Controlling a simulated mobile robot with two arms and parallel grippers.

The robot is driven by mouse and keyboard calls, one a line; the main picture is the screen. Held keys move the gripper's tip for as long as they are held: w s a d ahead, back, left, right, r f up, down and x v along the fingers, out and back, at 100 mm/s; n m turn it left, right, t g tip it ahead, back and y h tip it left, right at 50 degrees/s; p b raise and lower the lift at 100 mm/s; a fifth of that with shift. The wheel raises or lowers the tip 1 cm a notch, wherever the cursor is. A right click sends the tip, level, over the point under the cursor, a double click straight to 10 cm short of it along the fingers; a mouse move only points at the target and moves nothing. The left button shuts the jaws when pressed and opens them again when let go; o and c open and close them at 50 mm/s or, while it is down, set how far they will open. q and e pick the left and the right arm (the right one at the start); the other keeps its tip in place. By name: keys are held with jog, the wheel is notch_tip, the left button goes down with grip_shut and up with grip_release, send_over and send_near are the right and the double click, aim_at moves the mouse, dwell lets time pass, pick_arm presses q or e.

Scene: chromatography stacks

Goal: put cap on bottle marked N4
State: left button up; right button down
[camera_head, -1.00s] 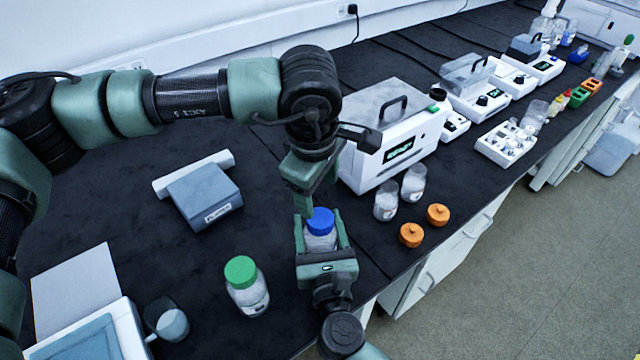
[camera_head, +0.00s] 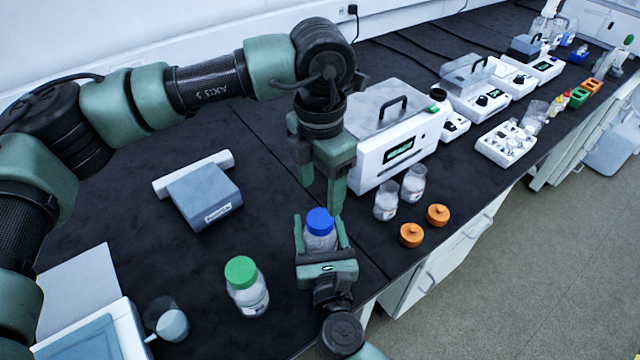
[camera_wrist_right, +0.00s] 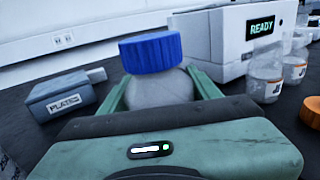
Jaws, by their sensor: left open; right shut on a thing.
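A clear bottle (camera_head: 320,240) with a ribbed blue cap (camera_head: 319,220) stands upright in my right gripper (camera_head: 319,228), which is shut around its body. In the right wrist view the bottle (camera_wrist_right: 160,90) shows pale contents, and the blue cap (camera_wrist_right: 151,52) sits on its top, looking slightly tilted. No N4 mark is readable; the gripper hides much of the bottle. My left gripper (camera_head: 322,192) is open and empty, pointing down just above and behind the blue cap. Two orange caps (camera_head: 411,235) (camera_head: 438,214) lie on the bench beside two uncapped bottles (camera_head: 386,202) (camera_head: 413,183).
A green-capped bottle (camera_head: 246,287) stands left of my right gripper. A blue-grey box (camera_head: 204,194) lies further back. A white instrument (camera_head: 400,150) reading READY stands close behind my left gripper. Dark bench (camera_head: 225,225) is clear between box and bottles.

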aim_at(320, 218)
pick_arm(q)
jog(key=shift+f, duration=4)
grip_shut()
jog(key=shift+o, duration=0.9)
grip_release()
notch_tip(320, 218, up, 12)
